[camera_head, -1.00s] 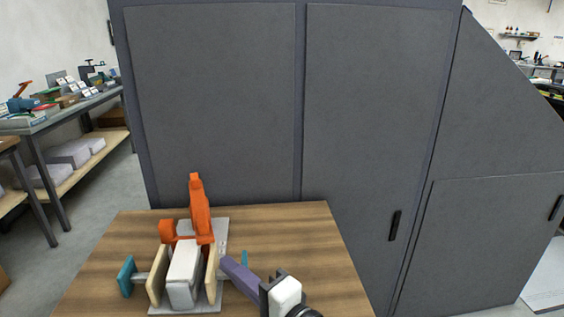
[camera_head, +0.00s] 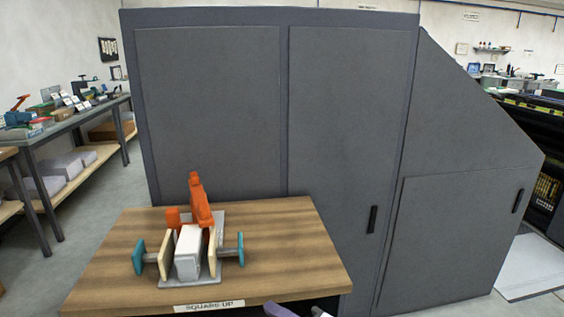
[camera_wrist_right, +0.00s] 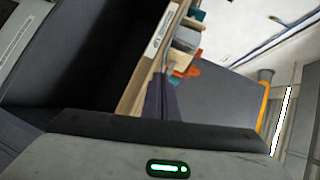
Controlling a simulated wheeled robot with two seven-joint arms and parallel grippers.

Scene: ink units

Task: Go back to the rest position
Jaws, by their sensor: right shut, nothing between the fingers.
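My right gripper (camera_head: 280,310) shows only as a purple finger piece at the bottom edge of the head view, in front of the wooden table (camera_head: 300,265). In the right wrist view its two dark fingers (camera_wrist_right: 160,88) are together, with nothing between them. The rest of that arm is mostly cut off. The clamping fixture (camera_head: 205,278) stands on the table, away from the gripper. A white block (camera_head: 188,255) sits in it between two pale wooden jaws. My left gripper is not in view.
An orange lever (camera_head: 200,205) stands up behind the block, with teal knobs (camera_head: 139,257) at the sides. A "SQUARE UP" label (camera_head: 209,306) is on the table's front edge. A tall grey cabinet (camera_head: 345,130) stands behind. A loaded bench (camera_head: 70,125) is at the left.

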